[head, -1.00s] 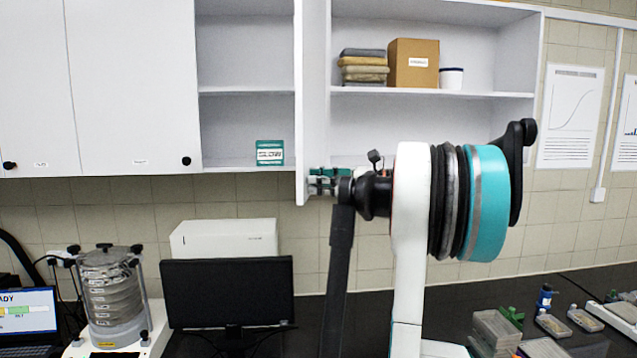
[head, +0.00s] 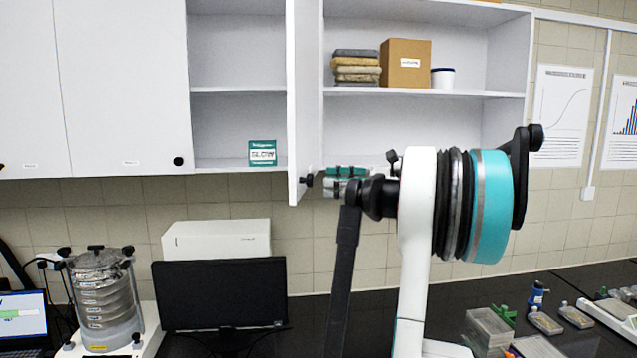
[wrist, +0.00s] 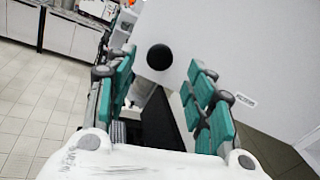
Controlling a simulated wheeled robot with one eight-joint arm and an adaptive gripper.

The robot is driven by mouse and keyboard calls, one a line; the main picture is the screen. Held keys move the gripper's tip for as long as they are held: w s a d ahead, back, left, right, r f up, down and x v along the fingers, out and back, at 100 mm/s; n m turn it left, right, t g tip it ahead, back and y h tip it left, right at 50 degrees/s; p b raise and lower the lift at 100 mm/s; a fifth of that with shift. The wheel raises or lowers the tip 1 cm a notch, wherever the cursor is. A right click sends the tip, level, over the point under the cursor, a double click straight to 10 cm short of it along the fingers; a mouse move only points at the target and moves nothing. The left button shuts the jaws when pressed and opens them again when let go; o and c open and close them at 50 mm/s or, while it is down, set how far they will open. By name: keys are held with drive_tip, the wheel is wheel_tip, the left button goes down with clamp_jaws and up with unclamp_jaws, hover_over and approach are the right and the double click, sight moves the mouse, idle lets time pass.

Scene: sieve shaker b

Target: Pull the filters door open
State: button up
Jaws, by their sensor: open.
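The white cabinet door (head: 303,90) stands swung out from the upper cabinet, nearly edge-on in the head view. Its small black knob (head: 306,181) is near the bottom of its free edge. In the wrist view the knob (wrist: 159,57) shows as a black disc on the white door panel (wrist: 225,50), ahead of and between my teal fingers. My gripper (head: 329,183) is open and empty, just right of the knob with a small gap. A small label on the door is too blurred to read.
The open shelves hold folded cloths (head: 357,66), a cardboard box (head: 405,63) and a white tub (head: 443,77). A teal-and-white box (head: 262,153) sits on the lower left shelf. Below are a monitor (head: 220,293) and a sieve shaker (head: 103,300) on the black counter.

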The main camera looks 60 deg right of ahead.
drive_tip(key=v, duration=0.6)
drive_tip(key=shift+w, duration=0.15)
idle(0.3)
